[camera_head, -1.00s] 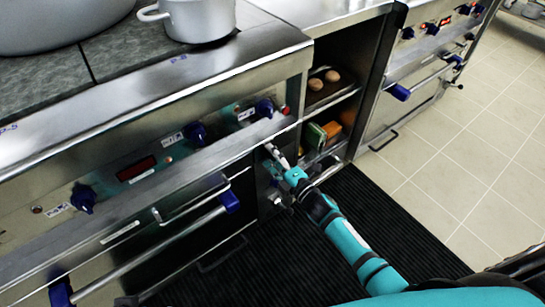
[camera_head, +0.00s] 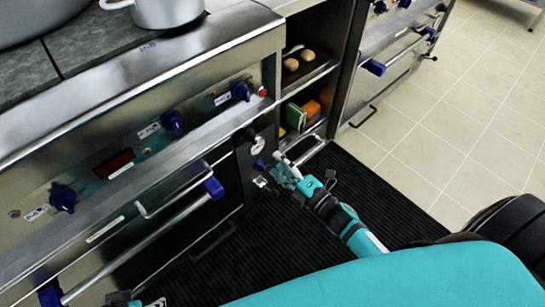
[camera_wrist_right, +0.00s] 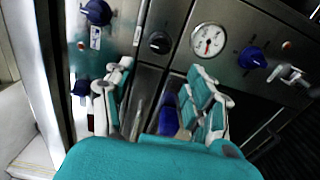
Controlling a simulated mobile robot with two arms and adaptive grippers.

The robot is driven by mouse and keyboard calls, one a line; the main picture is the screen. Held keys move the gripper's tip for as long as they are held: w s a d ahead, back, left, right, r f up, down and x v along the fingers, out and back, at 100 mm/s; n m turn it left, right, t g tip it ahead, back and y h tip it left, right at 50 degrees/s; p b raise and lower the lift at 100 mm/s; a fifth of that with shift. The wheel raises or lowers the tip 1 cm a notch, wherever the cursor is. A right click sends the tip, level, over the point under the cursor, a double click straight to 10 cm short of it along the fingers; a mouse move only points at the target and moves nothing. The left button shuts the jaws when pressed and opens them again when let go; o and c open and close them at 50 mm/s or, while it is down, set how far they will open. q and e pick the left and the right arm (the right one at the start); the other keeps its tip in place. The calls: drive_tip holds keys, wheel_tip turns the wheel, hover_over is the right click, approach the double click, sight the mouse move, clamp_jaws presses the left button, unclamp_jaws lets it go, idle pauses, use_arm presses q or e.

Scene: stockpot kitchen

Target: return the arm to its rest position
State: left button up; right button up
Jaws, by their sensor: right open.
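My right arm (camera_head: 345,225) reaches from the lower right toward the lower front of the stove. My right gripper (camera_head: 287,172) is in front of the dark panel beside the open shelf compartment. In the right wrist view, my right gripper (camera_wrist_right: 163,105) has its two teal and white fingers spread apart, with nothing held between them. A small teal and dark piece at the bottom left edge of the head view looks like part of my left gripper (camera_head: 122,298). Most of it is cut off, and its fingers cannot be made out.
The steel stove front (camera_head: 150,150) carries blue knobs and an oven handle (camera_head: 185,195). A pot (camera_head: 165,10) stands on top. The shelf compartment (camera_head: 310,75) holds round items and small boxes. A gauge (camera_wrist_right: 208,40) faces the wrist camera. Black mat (camera_head: 385,190) and tiled floor (camera_head: 460,130) lie open at right.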

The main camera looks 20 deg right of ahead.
idle(0.6)
drive_tip(key=s+m+g+h, duration=0.6)
drive_tip(key=s+m+g, duration=0.7)
drive_tip(key=s+m, duration=0.8)
use_arm(q)
wheel_tip(320, 180, down, 13)
drive_tip(key=s+g+p, duration=0.1)
drive_tip(key=p, duration=1.1)
use_arm(e)
wheel_tip(320, 180, down, 13)
drive_tip(key=s+n+g, duration=0.1)
drive_tip(key=s+g, duration=0.1)
use_arm(q)
drive_tip(key=s+a+f+p, duration=0.1)
drive_tip(key=s+f+p, duration=0.2)
drive_tip(key=s+p, duration=0.2)
drive_tip(key=s+a+f+g+p, duration=0.1)
drive_tip(key=s+f+p, duration=0.3)
drive_tip(key=s, duration=0.8)
drive_tip(key=shift+a+f+g+p, duration=0.15)
drive_tip(key=shift+a+g+p, duration=0.15)
drive_tip(key=shift+a+p, duration=0.2)
use_arm(e)
drive_tip(key=s+d+f, duration=0.1)
drive_tip(key=s+f, duration=0.2)
drive_tip(key=s, duration=0.5)
drive_tip(key=s+d+f+g, duration=0.1)
drive_tip(key=s+f, duration=0.3)
drive_tip(key=s, duration=0.5)
drive_tip(key=shift+d, duration=0.45)
